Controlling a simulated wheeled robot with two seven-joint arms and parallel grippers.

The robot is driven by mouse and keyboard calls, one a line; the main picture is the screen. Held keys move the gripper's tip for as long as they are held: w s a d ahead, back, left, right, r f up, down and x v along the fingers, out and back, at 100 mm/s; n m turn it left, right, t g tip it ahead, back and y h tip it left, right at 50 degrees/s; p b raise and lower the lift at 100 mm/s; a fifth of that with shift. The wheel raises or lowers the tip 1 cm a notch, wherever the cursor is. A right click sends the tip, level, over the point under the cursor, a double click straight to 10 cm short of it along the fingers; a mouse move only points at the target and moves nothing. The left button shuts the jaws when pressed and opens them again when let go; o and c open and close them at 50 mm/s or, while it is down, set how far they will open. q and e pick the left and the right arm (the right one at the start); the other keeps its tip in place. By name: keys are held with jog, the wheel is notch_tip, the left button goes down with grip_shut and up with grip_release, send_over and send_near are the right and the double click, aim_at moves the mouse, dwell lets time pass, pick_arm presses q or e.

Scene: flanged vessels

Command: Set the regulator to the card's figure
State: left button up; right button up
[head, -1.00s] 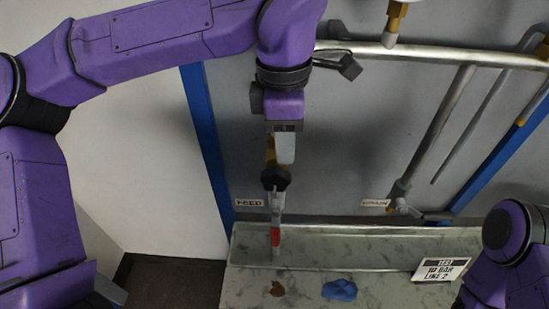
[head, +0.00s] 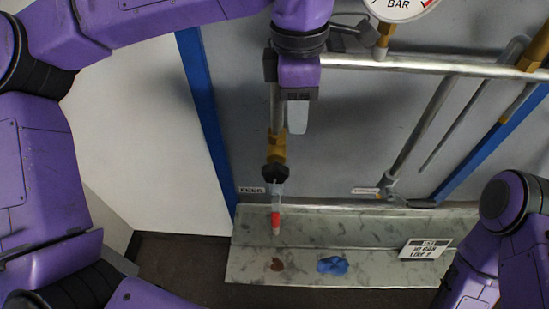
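The regulator on the feed line has a black knob (head: 275,173) below a brass body (head: 277,147). The card (head: 426,249) stands on the ledge at right and appears to read "TEST 10 BAR LINE 2". Only the bottom of a round white gauge (head: 400,7) marked "BAR" shows at the top; its needle is out of view. My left gripper (head: 298,118) points down just above and right of the brass body, apart from the knob. One pale finger shows clearly, so its opening is unclear. My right arm is at lower right; its gripper is out of view.
A red-tipped handle (head: 276,220) hangs below the knob. A horizontal pipe (head: 440,64) crosses the panel, and a drain pipe (head: 420,135) slants down at right. A marbled ledge (head: 385,272) carries a blue cloth-like lump (head: 332,265) and a brown patch (head: 277,264).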

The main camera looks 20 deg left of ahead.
dwell(0.3)
pick_arm(q)
notch_tip(320, 180, up, 10)
jog(key=shift+s+a+r+b, duration=0.2)
jog(key=shift+s+b, duration=0.1)
